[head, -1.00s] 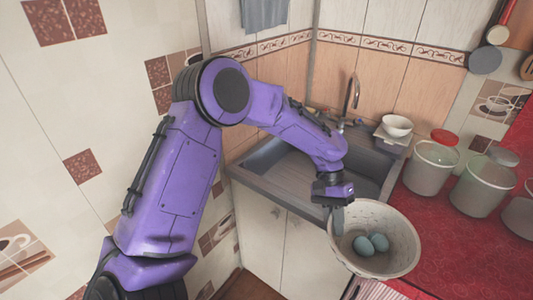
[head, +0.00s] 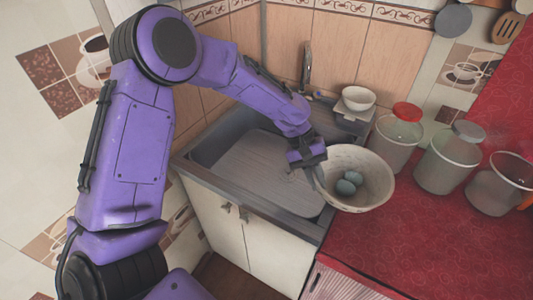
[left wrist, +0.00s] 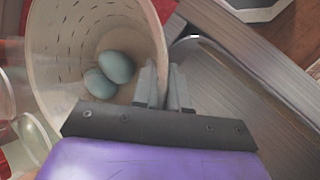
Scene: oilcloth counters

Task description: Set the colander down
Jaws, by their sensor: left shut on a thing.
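The colander (head: 368,203) is a cream bowl with small holes, at the right edge of the sink in the head view. Two blue-green eggs (head: 349,183) lie inside it. My left gripper (head: 317,176) is shut on the colander's left rim. In the left wrist view the fingers (left wrist: 164,88) pinch the colander wall (left wrist: 80,25), and the eggs (left wrist: 108,70) show inside. The colander is close above the red counter; I cannot tell whether its base touches. My right gripper is not in view.
The grey sink (head: 260,165) lies left of the colander. Glass jars (head: 447,160) stand to the right, one with a red lid (head: 407,112). A small white bowl (head: 358,98) sits on a scale behind. The front of the red counter (head: 400,255) is clear.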

